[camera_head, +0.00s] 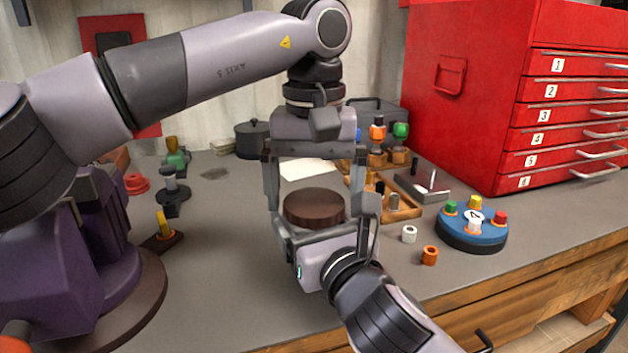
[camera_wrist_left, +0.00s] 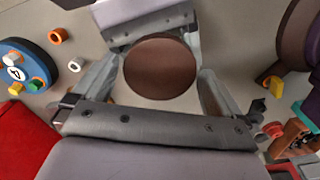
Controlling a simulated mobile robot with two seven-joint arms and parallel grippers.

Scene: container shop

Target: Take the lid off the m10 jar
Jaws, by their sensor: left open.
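A round dark brown lid (camera_head: 313,207) sits level in the middle of the head view. It also shows in the left wrist view (camera_wrist_left: 160,66). The jar body under it is hidden, and no m10 label shows. My left gripper (camera_head: 314,212) points down over the lid from above. It is open, with one finger on each side of the lid, and gaps show beside the lid in the wrist view. My right gripper (camera_head: 327,230) reaches in low from the front right, its fingers on either side below the lid. Whether they touch the jar is hidden.
A red drawer cabinet (camera_head: 470,100) stands at the back right. A blue round holder (camera_head: 456,240) with coloured pegs, a white ring (camera_head: 409,234) and an orange ring (camera_head: 430,256) lie to the right. A wooden tray (camera_head: 408,209) stands close behind. A black pot (camera_head: 252,138) is at the back.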

